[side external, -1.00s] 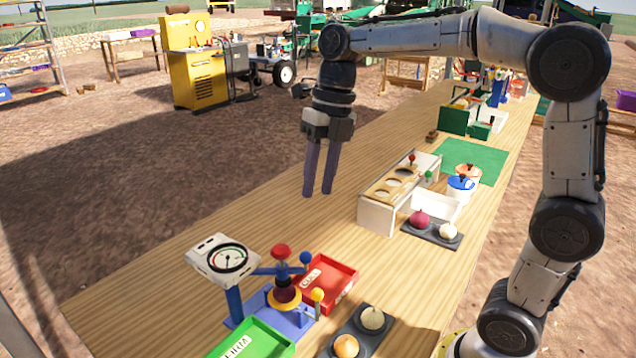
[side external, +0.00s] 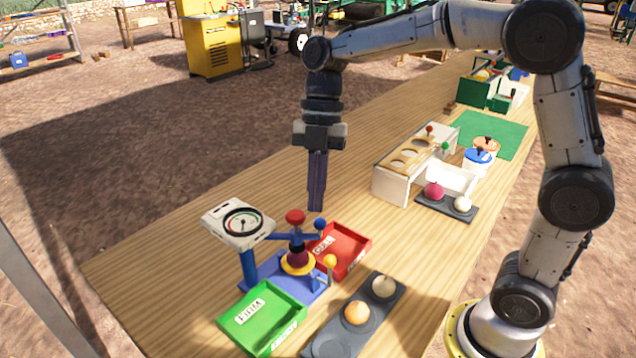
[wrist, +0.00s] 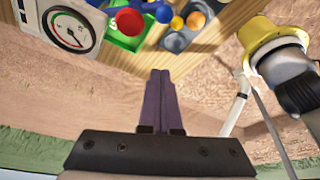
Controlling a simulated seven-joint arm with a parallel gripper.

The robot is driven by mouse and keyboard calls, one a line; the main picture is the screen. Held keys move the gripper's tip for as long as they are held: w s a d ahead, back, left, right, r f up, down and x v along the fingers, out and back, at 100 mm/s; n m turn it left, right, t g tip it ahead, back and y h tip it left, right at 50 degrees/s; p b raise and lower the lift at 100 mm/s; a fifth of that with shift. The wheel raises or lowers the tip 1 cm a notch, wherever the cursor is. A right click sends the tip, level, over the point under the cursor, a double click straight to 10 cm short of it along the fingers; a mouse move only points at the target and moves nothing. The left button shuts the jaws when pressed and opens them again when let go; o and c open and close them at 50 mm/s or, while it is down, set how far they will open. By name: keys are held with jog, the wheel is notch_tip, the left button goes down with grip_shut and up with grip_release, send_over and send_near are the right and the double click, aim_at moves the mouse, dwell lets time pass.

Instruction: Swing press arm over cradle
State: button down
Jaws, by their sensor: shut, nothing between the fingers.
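The press stands on a blue base (side external: 262,283) at the near end of the table. Its blue arm (side external: 275,235) runs from the dial side to a blue ball (side external: 320,224) on the right, with a red knob (side external: 295,216) above. A dark red onion sits in the yellow cradle (side external: 298,264) beneath the knob, and a yellow ball (side external: 330,261) stands beside it.
A dial gauge (side external: 240,222) stands left of the press. A red tray (side external: 345,246) and a green tray (side external: 262,318) flank it. A grey holder (side external: 330,340) carries onions on the right. A white sizing rack (side external: 390,186) stands farther back. The table left of my gripper is clear.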

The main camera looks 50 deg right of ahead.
aim_at(318, 220)
notch_tip(318, 220, down, 7)
jog(key=d, duration=0.1)
jog(key=shift+w+d+r, duration=0.15)
jog(key=shift+w+d, duration=0.15)
jog(key=shift+w, duration=0.1)
jog(key=shift+w+d, duration=0.1)
jog(key=shift+w+d, duration=0.55)
jog(key=shift+d, duration=0.25)
